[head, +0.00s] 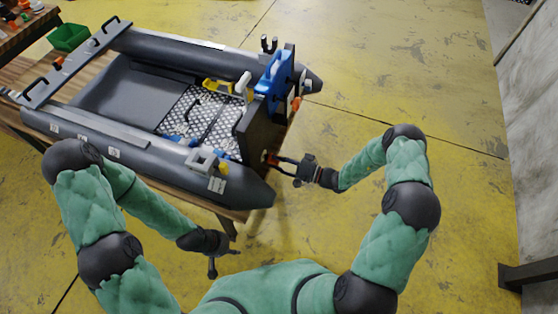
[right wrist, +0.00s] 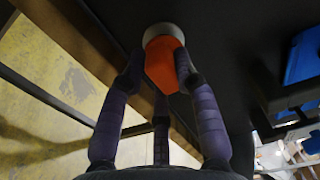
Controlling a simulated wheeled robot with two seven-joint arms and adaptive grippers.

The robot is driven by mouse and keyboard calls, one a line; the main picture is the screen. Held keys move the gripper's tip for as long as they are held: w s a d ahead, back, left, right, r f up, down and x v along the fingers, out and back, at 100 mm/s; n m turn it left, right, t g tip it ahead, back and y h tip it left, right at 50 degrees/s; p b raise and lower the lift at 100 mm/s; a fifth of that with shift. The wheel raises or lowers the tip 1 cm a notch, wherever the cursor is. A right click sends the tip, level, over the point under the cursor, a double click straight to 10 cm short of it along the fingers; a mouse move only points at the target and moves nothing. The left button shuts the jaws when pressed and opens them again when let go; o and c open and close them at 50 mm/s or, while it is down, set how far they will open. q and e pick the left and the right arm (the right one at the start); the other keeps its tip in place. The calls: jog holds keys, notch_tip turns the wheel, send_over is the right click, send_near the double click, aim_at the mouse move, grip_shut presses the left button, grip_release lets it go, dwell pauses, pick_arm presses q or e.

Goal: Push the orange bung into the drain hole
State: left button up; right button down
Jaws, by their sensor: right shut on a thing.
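The orange bung (right wrist: 163,66) is between the fingers of my right gripper (right wrist: 157,78) in the right wrist view. Its far end meets a pale grey ring (right wrist: 156,33) on the dark transom. The drain hole itself is hidden behind the bung, and I cannot tell how deep the bung sits. In the head view, my right gripper (head: 279,162) is shut on the bung at the outer face of the transom (head: 257,136), and a small orange patch of the bung (head: 267,157) shows. My left gripper (head: 225,262) is empty below the boat, its fingers spread.
The grey inflatable boat (head: 128,143) lies on a wooden table. A blue part (head: 273,75) is on the transom, with another orange piece (head: 296,103) beyond. A green bin (head: 68,37) stands at upper left. The yellow floor (head: 400,70) at right is clear.

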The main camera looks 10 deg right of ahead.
jog(key=shift+x, duration=1.05)
dwell(0.8)
jog(key=c, duration=0.9)
grip_release()
jog(key=shift+o, duration=0.2)
jog(key=shift+d, duration=0.1)
jog(key=v, duration=1.2)
